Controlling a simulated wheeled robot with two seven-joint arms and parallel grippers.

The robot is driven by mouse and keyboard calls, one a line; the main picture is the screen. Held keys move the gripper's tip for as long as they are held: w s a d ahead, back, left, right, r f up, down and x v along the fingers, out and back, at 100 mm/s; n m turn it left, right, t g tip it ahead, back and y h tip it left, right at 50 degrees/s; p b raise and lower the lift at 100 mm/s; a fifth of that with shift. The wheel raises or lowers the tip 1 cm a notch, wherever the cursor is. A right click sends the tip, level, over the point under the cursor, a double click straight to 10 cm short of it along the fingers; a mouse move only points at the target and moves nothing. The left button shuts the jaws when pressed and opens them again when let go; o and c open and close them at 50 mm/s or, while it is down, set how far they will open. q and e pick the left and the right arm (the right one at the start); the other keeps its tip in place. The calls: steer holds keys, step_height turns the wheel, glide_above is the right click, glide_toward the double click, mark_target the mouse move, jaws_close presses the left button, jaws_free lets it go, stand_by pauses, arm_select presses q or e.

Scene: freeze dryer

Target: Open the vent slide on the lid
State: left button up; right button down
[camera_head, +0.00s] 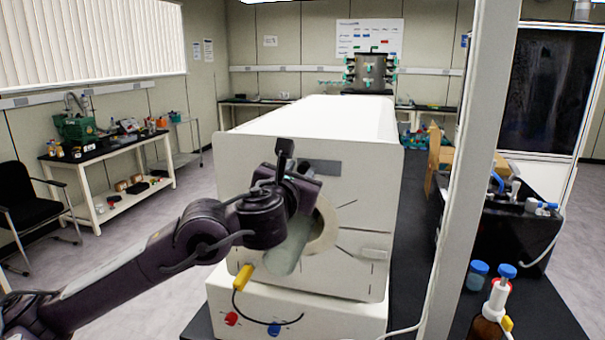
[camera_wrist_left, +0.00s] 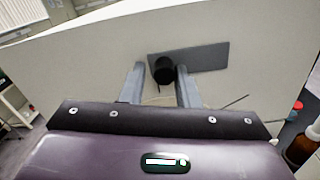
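The white freeze dryer's front lid (camera_head: 345,215) has a round window (camera_head: 325,235), partly hidden by my left arm. A dark grey slide plate (camera_head: 322,167) lies high on the lid, its left part behind my gripper. In the left wrist view the plate (camera_wrist_left: 205,57) carries a round black knob (camera_wrist_left: 164,70). My left gripper (camera_wrist_left: 160,76) is open, with one grey finger on each side of the knob. The right finger looks very close to the knob, and a small gap shows on the left. I cannot tell whether either touches. My right gripper is not in view.
A yellow-ended cable (camera_head: 243,277) hangs below the lid, near red and blue knobs. A white post (camera_head: 470,170) stands right of the dryer. Bottles with blue caps (camera_head: 507,271) stand on the dark bench at the right. The floor left of the dryer is mostly free.

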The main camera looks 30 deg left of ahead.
arm_select(q)
steer(key=shift+o, duration=1)
steer(key=shift+s+a, duration=0.1)
steer(key=shift+a, duration=0.15)
steer(key=shift+s+d, duration=0.1)
steer(key=shift+d, duration=0.2)
steer(key=p+v, duration=0.1)
steer(key=v, duration=0.6)
steer(key=shift+s+a+p, duration=0.1)
steer(key=shift+s+p, duration=0.15)
steer(key=shift+p, duration=0.1)
